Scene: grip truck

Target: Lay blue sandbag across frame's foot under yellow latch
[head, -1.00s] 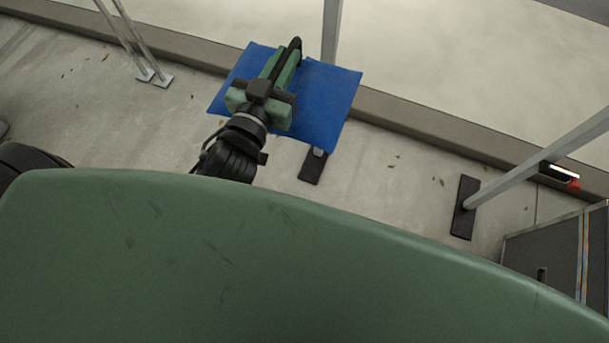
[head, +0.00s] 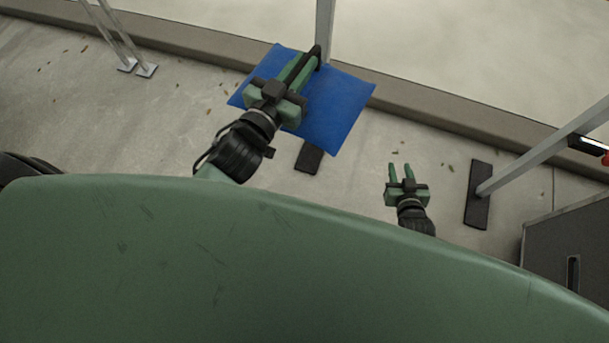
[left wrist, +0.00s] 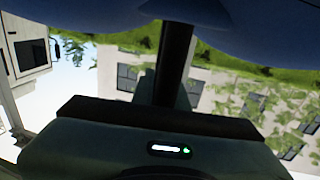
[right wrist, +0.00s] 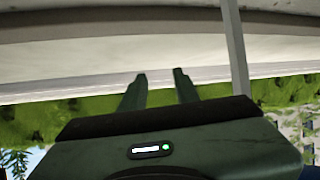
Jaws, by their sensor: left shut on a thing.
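The blue sandbag (head: 340,105) hangs from my left gripper (head: 308,62), which is shut on its black handle strap. In the left wrist view the bag's blue underside (left wrist: 100,15) fills the top edge. In the head view the bag covers part of a grey upright (head: 325,30) and of a black foot (head: 309,157), whose near end shows below the bag. I cannot tell the bag's height above the foot. My right gripper (head: 400,167) is open and empty, right of the bag. Its two fingers show apart in the right wrist view (right wrist: 160,75). No yellow latch is visible.
Another black foot (head: 478,195) with a slanting grey pole (head: 540,150) stands to the right. A dark case (head: 570,250) is at the lower right. A kerb (head: 440,105) runs behind the bag.

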